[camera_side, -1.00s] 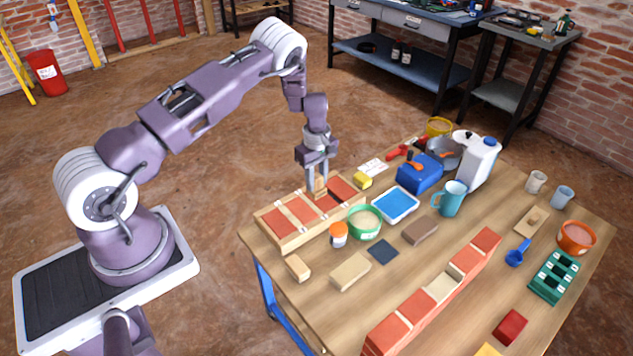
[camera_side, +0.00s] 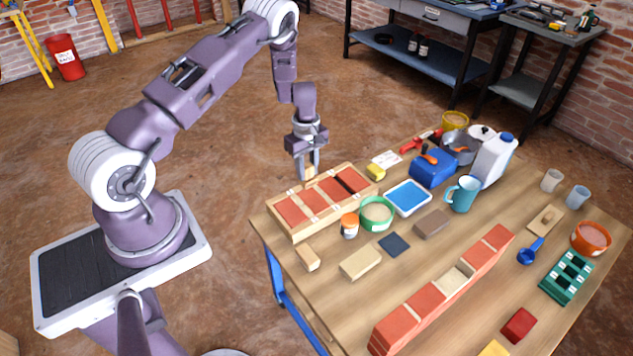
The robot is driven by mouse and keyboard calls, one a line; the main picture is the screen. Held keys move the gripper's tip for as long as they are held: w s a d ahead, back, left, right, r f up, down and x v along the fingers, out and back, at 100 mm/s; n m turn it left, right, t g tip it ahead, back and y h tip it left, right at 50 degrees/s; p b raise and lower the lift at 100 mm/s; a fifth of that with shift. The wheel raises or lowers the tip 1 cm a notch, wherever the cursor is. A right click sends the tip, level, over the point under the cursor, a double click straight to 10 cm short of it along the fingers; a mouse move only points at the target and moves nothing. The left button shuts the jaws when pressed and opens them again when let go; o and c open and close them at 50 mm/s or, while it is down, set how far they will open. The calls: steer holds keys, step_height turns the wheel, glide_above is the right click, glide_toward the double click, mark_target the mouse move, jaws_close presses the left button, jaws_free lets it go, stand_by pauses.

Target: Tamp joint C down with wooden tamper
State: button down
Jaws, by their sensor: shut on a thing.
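My gripper (camera_side: 308,166) is shut on the wooden tamper (camera_side: 309,173), a small pale block mostly covered by the fingers. It is at the back-left long side of the wooden tray (camera_side: 322,219). Whether the tamper touches the tray or hovers over it is hard to tell. The tray holds a row of red bricks (camera_side: 291,210) with pale joints (camera_side: 303,205) between them, and a darker strip shows toward the right end. No joint letters are readable, so I cannot tell which is joint C.
An orange-lidded jar (camera_side: 349,226), a green bowl (camera_side: 377,213) and a blue-topped tray (camera_side: 408,197) stand close in front of the wooden tray. A long red brick row (camera_side: 425,300) lies nearer the front.

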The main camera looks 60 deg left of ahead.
steer(key=s+a+f, duration=0.1)
steer(key=s+f, duration=0.2)
steer(key=f, duration=0.2)
steer(key=shift+a+f, duration=0.3)
steer(key=shift+f, duration=0.1)
steer(key=shift+f, duration=0.55)
stand_by(1.6)
step_height(320, 180, up, 7)
stand_by(0.7)
